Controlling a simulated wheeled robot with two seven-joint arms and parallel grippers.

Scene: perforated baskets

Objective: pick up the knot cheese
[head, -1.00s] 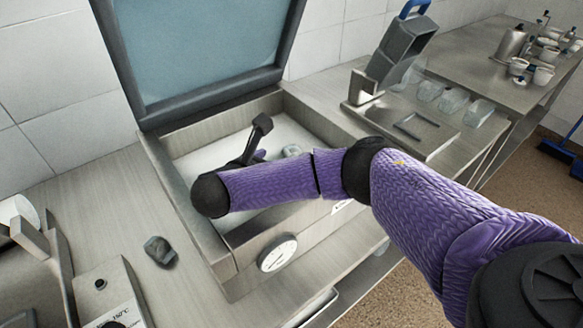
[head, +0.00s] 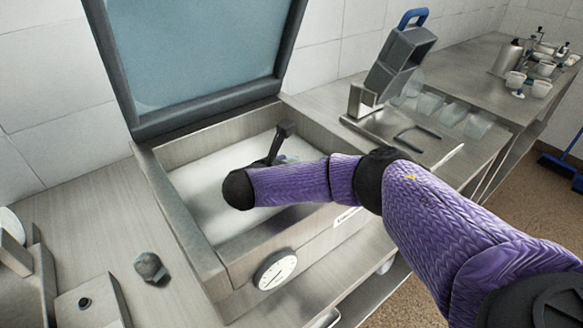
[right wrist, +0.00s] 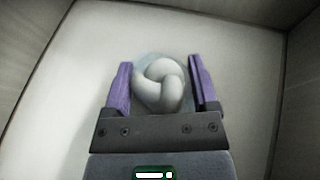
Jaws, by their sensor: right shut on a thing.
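The knot cheese (right wrist: 162,84) is a pale, rounded knot in the right wrist view. It sits between the two purple fingers of my right gripper (right wrist: 160,88), which is shut on it. In the head view the right gripper (head: 281,150) is inside the open steel vat (head: 170,152), over its white contents. There the cheese is mostly hidden behind my purple arm. I cannot tell whether the cheese is clear of the vat's floor. My left gripper is not in view.
The vat's raised lid (head: 195,50) stands behind it. A dial (head: 276,271) is on its front. A grey lump (head: 150,267) lies on the counter at left. A grey tilted device with a blue handle (head: 402,65) and several clear containers (head: 454,113) stand at right.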

